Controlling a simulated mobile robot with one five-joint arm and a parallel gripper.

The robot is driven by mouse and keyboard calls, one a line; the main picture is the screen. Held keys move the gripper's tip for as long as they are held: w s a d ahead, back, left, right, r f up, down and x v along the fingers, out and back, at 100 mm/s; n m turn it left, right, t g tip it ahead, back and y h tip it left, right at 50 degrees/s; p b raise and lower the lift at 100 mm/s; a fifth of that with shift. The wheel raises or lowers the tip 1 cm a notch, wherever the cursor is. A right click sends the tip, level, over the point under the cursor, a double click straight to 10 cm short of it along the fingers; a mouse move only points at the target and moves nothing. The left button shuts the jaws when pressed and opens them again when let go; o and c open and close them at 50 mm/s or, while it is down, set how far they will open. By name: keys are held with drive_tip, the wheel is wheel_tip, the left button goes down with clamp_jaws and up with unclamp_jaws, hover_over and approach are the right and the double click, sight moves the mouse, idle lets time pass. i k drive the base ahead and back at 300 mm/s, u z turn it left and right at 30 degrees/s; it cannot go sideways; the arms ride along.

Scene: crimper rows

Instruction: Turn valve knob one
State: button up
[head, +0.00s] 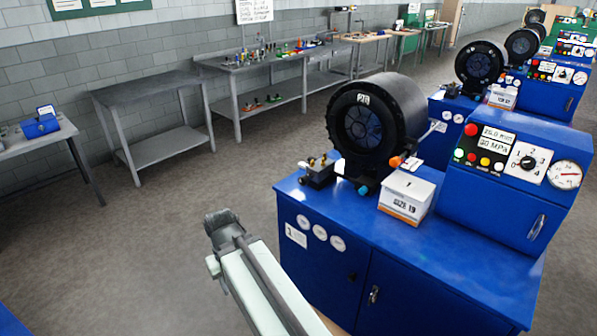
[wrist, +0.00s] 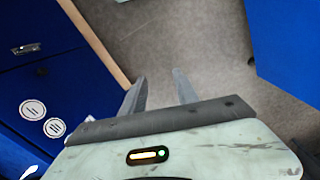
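The nearest blue crimper bench (head: 440,225) stands at the right in the head view. A small dark valve-like fitting (head: 318,172) with brass-coloured parts sits on its left top edge. A black selector knob (head: 527,162) with numbers around it is on its control panel (head: 515,155). I cannot tell which of these is valve knob one. My gripper (head: 222,222) is left of the bench, over the floor and apart from it. In the wrist view my gripper's two fingers (wrist: 160,88) are apart with only floor between them.
A black round crimper head (head: 375,125) and a white box (head: 407,195) stand on the bench. A blue cabinet front (wrist: 50,100) is at the left in the wrist view. More crimpers (head: 480,65) stand behind. Floor between is clear.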

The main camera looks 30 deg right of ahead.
sight(303, 180)
drive_tip(key=u, duration=0.05)
drive_tip(key=i, duration=1.05)
drive_tip(key=u, duration=0.05)
